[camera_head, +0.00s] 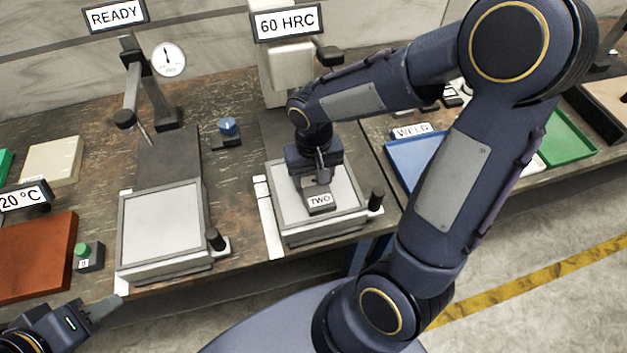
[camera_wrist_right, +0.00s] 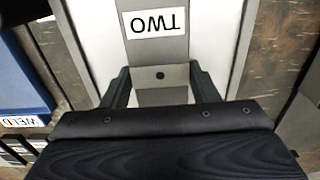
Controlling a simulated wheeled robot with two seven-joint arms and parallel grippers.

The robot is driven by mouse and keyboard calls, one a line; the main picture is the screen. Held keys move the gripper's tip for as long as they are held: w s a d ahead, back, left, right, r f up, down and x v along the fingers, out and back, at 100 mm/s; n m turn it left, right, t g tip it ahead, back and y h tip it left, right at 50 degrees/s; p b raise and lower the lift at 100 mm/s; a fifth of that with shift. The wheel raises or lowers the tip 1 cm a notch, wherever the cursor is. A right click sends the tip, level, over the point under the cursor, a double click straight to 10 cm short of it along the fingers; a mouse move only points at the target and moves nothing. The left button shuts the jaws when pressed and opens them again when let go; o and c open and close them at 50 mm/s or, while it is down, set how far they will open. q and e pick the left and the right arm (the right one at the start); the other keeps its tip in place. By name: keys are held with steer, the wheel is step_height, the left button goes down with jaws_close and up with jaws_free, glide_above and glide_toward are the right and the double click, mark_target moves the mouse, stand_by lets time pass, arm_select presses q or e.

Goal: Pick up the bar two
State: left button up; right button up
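Bar two (camera_head: 321,210) is a grey metal bar with a white TWO label. It is at the light plate of the tester under the 60 HRC sign. In the right wrist view the bar (camera_wrist_right: 160,56) points away from the gripper, its label upside down and a small dark hole nearer me. My right gripper (camera_head: 318,176) is over the bar's far end. Its two fingers (camera_wrist_right: 160,82) are on either side of the bar, very close to its sides; I cannot tell whether they press on it. My left gripper (camera_head: 108,308) is low at the left, far from the bar, its fingertips unclear.
The tester's plate (camera_head: 349,208) has a black knob (camera_head: 376,200) at its right. A second tester (camera_head: 165,221) stands left, under the READY sign. A blue tray (camera_head: 408,158) and a green tray (camera_head: 568,139) lie right. A brown block (camera_head: 35,256) is at left.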

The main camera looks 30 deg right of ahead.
mark_target(313, 180)
jaws_close()
steer(key=shift+w+r, duration=0.1)
steer(key=shift+r, duration=0.6)
step_height(313, 180, up, 2)
steer(key=shift+r, duration=0.2)
steer(key=s+r, duration=0.9)
steer(key=s, duration=0.5)
steer(key=shift+a+r, duration=0.15)
steer(key=shift+a, duration=0.05)
